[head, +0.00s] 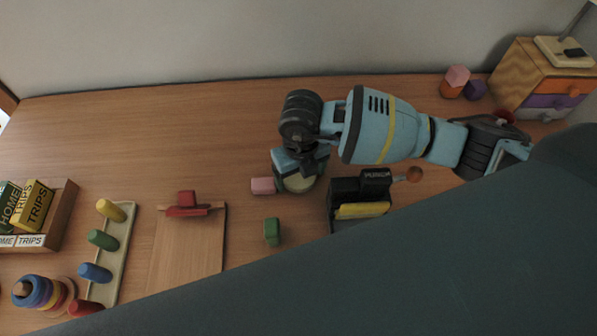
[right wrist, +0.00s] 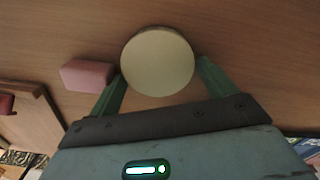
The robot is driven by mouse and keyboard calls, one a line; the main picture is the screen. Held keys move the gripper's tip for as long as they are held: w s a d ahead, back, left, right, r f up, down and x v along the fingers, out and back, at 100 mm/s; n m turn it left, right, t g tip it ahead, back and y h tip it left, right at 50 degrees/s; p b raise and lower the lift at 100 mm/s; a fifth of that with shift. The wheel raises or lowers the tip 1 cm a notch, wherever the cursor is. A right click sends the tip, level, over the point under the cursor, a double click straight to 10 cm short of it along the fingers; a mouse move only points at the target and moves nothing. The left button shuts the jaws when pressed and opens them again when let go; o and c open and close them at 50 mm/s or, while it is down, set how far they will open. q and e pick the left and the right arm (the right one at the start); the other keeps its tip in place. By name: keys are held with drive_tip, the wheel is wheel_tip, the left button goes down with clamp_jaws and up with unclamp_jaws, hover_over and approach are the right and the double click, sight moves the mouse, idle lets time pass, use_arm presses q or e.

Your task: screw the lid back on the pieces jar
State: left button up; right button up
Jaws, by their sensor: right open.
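A round cream lid (right wrist: 158,62) lies between the fingers of my right gripper (right wrist: 160,78) in the right wrist view. The fingers are open, one on each side, and the right one is very close to its edge. In the head view my right gripper (head: 300,172) points down over the table, and part of the cream round (head: 299,184) shows below it. The jar under the lid is hidden, so I cannot tell whether the lid sits on it or is level. My left gripper is not in view.
A pink block (head: 263,185) is close beside the lid on the left. A green block (head: 272,231) and a black box (head: 345,192) stand nearby. A wooden board (head: 190,250) and peg rack (head: 122,245) are left. A large dark teal shape hides the lower right.

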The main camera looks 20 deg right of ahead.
sight(301, 177)
drive_tip(key=c, duration=0.7)
wheel_tip(301, 177, up, 10)
drive_tip(key=shift+r, duration=0.1)
idle(0.3)
